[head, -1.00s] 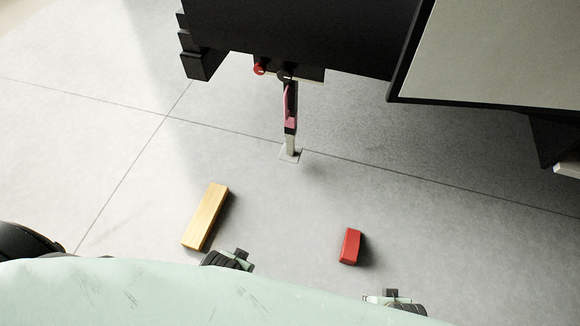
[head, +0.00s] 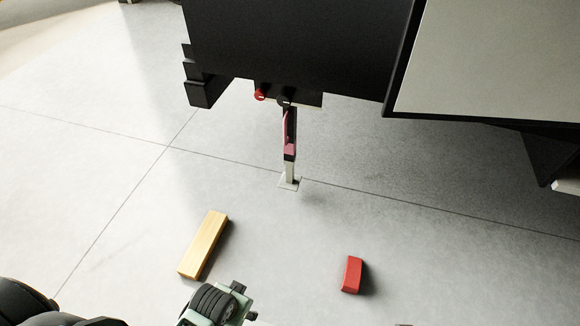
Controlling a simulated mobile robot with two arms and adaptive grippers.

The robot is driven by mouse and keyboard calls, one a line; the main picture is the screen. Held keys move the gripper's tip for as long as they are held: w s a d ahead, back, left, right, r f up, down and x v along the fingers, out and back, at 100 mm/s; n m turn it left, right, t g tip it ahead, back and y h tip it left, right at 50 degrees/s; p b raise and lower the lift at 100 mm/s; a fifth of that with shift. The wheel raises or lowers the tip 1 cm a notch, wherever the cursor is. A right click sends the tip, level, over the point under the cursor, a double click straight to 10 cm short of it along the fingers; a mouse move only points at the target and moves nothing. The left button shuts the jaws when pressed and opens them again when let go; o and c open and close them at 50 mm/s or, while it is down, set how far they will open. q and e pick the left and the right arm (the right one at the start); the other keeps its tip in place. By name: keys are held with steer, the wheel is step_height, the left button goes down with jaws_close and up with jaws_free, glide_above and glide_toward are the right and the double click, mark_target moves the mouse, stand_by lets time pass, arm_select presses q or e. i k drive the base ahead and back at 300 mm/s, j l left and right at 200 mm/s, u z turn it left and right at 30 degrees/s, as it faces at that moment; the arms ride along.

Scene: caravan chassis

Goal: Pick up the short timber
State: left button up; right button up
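The short timber (head: 203,244), a pale yellow-brown wooden block, lies flat on the grey floor at lower left, slanting up to the right. Nothing holds it. What looks like my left gripper (head: 243,301) shows at the bottom edge, just below and right of the timber in the picture and apart from it. It has a dark ribbed part and pale green parts. Its fingers are too small and partly hidden to tell open from shut. My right gripper cannot be made out; only a tiny dark sliver shows at the bottom edge.
A red block (head: 352,274) lies on the floor to the right. The floor around the timber is clear.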

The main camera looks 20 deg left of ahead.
mark_target(192, 265)
steer(key=u, duration=1.45)
steer(key=i+j+z, duration=0.2)
steer(key=j, duration=0.25)
